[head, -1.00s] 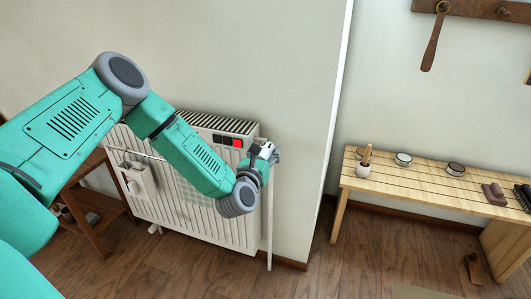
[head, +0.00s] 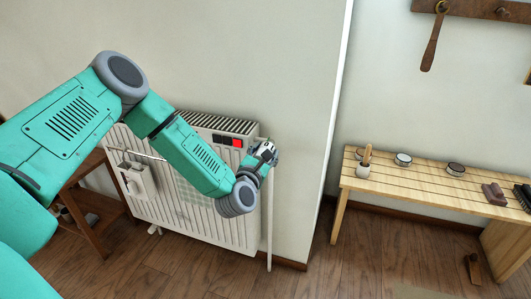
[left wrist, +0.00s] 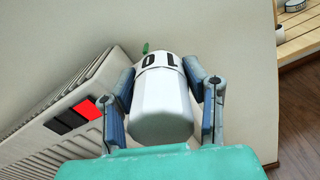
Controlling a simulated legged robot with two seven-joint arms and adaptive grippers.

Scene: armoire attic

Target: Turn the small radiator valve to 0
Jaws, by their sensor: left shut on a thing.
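The small radiator valve (left wrist: 162,102) is a white faceted knob with dark marks, a 0 and what looks like a 1, around its far collar. A small green pointer (left wrist: 146,47) shows just beyond the collar, nearer the 0 than the other mark. My left gripper (head: 265,153) is at the radiator's upper right corner. In the left wrist view its two fingers are shut on the valve, one on each side. In the head view the gripper mostly hides the knob. My right gripper is not in view.
The white ribbed radiator (head: 222,232) stands against the wall, with a red and black switch panel (head: 228,141) on top. A thin white pipe (head: 270,225) runs down at its right.

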